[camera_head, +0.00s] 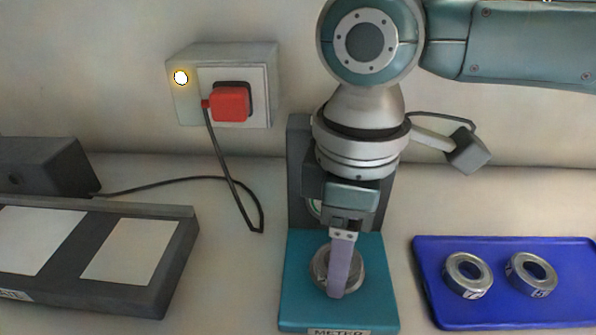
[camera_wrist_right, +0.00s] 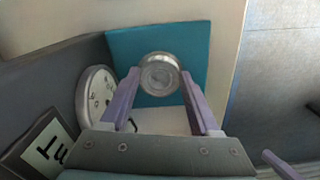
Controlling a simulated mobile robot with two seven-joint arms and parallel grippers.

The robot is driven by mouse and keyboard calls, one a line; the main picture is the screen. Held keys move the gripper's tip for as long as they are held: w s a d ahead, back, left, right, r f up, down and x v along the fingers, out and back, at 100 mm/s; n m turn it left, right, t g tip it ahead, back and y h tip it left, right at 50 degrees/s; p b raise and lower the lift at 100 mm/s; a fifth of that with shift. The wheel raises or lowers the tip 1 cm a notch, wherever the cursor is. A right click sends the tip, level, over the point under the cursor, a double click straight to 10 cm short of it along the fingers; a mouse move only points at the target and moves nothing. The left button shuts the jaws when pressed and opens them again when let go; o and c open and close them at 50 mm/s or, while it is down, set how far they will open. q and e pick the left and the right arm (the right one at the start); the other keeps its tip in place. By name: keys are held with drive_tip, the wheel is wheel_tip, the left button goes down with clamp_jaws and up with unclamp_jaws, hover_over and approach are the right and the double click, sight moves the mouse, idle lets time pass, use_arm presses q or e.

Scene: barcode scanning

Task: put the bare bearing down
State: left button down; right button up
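The bare bearing (camera_head: 320,268) is a metal ring with no label visible, over the teal plate (camera_head: 296,300) of the meter stand. It also shows in the right wrist view (camera_wrist_right: 160,76). My right gripper (camera_head: 338,290) points down at it, with one lilac finger hiding part of the ring. In the right wrist view its two fingertips (camera_wrist_right: 160,74) lie against opposite sides of the ring, so it looks shut on the bearing. Any gap below the ring cannot be made out. A lilac strip (camera_wrist_right: 283,166) at the wrist view's lower right looks like a left gripper finger.
The meter's upright (camera_head: 299,165) and dial (camera_wrist_right: 97,97) stand right behind the bearing. A blue tray (camera_head: 500,313) at right holds two labelled bearings (camera_head: 467,275) (camera_head: 531,275). A dark fixture (camera_head: 185,245) with pale panels is at left. A red plug (camera_head: 230,102) and cable are behind.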

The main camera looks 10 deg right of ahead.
drive_tip(key=o, duration=0.5)
drive_tip(key=shift+c, duration=0.2)
wheel_tip(320, 180, up, 12)
drive_tip(key=p, duration=0.1)
drive_tip(key=s+a+f+m+t+y, duration=0.2)
drive_tip(key=s+a+f+m+y, duration=0.1)
drive_tip(key=s+a+f+y, duration=0.3)
drive_tip(key=s+d+f+m+h, duration=0.1)
drive_tip(key=s+d, duration=0.1)
drive_tip(key=s+d+f+m+t+h, duration=0.1)
drive_tip(key=d+m, duration=0.1)
drive_tip(key=s+d+f+m+h, duration=0.1)
drive_tip(key=s+d+f+m, duration=0.1)
drive_tip(key=shift+s+f+t, duration=0.1)
drive_tip(key=shift+s+t, duration=0.2)
drive_tip(key=s+d+f+m+h, duration=0.1)
drive_tip(key=s+d, duration=0.3)
drive_tip(key=d, duration=0.4)
drive_tip(key=shift+s+m+h, duration=0.35)
drive_tip(key=shift+m+h, duration=0.45)
drive_tip(key=shift+h, duration=0.1)
drive_tip(key=shift+f, duration=0.1)
